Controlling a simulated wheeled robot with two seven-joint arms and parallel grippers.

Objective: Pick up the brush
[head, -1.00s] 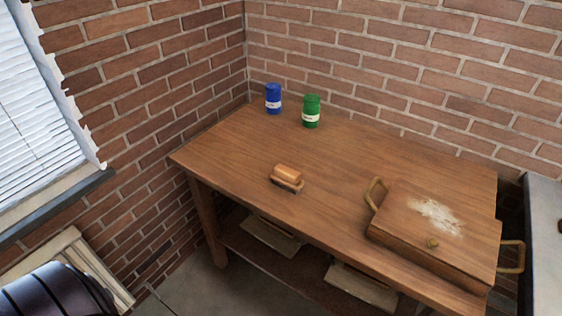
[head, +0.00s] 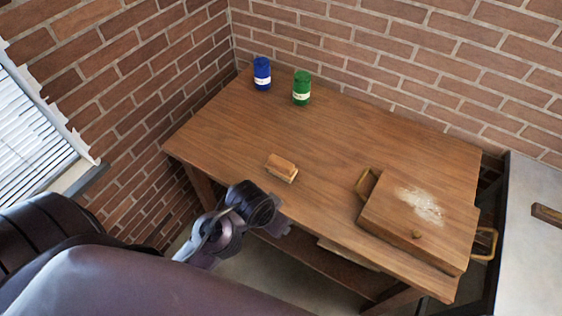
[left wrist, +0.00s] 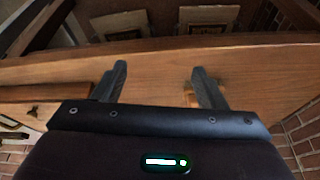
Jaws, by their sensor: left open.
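The brush (head: 282,167), a small tan wooden block with a darker underside, lies on the wooden table (head: 330,140) near its front edge in the head view. My left gripper (head: 284,222) is just in front of the table's front edge, below the brush in the picture and apart from it. In the left wrist view my left gripper (left wrist: 162,82) is open with nothing between its fingers. A small tan shape, probably the brush (left wrist: 189,91), shows there partly behind the right-hand finger. My right gripper is in neither view.
A flat wooden box (head: 400,222) with handles and white powder on top sits at the table's right. A blue can (head: 262,74) and a green can (head: 302,88) stand at the back left. The table around the brush is clear. A grey surface (head: 530,240) stands at right.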

